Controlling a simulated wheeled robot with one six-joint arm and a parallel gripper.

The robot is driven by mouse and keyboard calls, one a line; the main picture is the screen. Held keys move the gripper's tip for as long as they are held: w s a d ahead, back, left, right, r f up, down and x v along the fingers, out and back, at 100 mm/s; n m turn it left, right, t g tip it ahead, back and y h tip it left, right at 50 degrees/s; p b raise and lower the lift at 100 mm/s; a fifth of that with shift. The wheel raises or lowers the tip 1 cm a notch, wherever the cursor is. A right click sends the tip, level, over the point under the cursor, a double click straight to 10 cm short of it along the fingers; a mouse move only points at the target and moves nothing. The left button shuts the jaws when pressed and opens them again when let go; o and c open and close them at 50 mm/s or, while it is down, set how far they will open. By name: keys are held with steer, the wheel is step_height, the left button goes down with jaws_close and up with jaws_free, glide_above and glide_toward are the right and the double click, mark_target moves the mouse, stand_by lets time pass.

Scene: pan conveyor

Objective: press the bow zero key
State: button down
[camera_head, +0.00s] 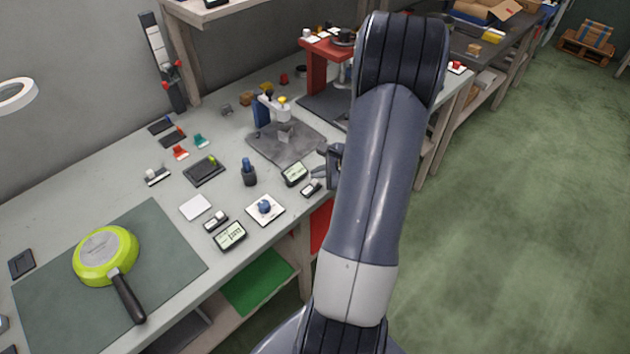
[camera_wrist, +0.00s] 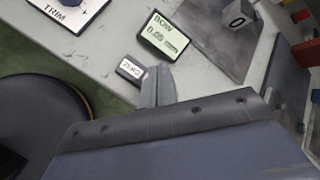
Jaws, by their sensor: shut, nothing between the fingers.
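The bow zero key (camera_wrist: 130,71) is a small dark block with a white face that reads ZERO, upside down in the wrist view. It sits on the pale bench in front of the bow display (camera_wrist: 161,37), which reads BOW 0.05 mm. In the head view, the key (camera_head: 311,188) and the bow display (camera_head: 294,173) lie near the bench's front edge. My gripper (camera_wrist: 156,86) is shut and empty, its tips just right of the key in the wrist picture. I cannot tell whether they touch it. In the head view, my gripper (camera_head: 331,168) is partly hidden by my arm.
A TRIM plate (camera_wrist: 85,4) with a knob (camera_head: 264,206) is left of the key. A second display (camera_head: 230,235) and key (camera_head: 215,219) stand farther left. A grey gauge base (camera_head: 290,149) lies behind. A green pan (camera_head: 97,260) rests on a mat.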

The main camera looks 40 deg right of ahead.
steer(key=shift+f, duration=0.15)
stand_by(0.5)
steer(key=shift+f+b, duration=0.35)
steer(key=shift+b, duration=0.35)
steer(key=shift+f+b, duration=0.45)
steer(key=shift+b, duration=0.1)
stand_by(0.4)
steer(key=shift+r, duration=0.15)
steer(key=shift+r+p, duration=0.6)
steer(key=shift+r, duration=0.2)
steer(key=shift+r+p, duration=1.7)
steer(key=shift+r, duration=0.8)
